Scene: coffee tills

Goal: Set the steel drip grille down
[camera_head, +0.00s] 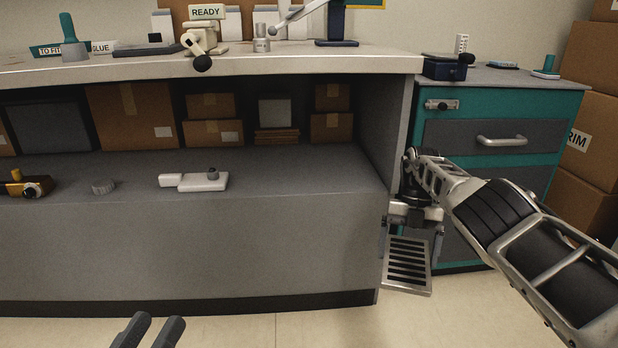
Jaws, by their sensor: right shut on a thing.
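The steel drip grille (408,266) is a slotted metal plate. It hangs below my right gripper (411,228), in front of the counter's right end and the teal cabinet. My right gripper is shut on the grille's upper end and points downward. The grille is in the air above the floor, its slots facing me. My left gripper (158,332) shows only as two dark fingertips at the bottom edge. They are apart with nothing seen between them; the rest of it is out of view.
The worktop (330,63) carries several machines. A teal cabinet (480,205) and stacked boxes (595,140) stand right.

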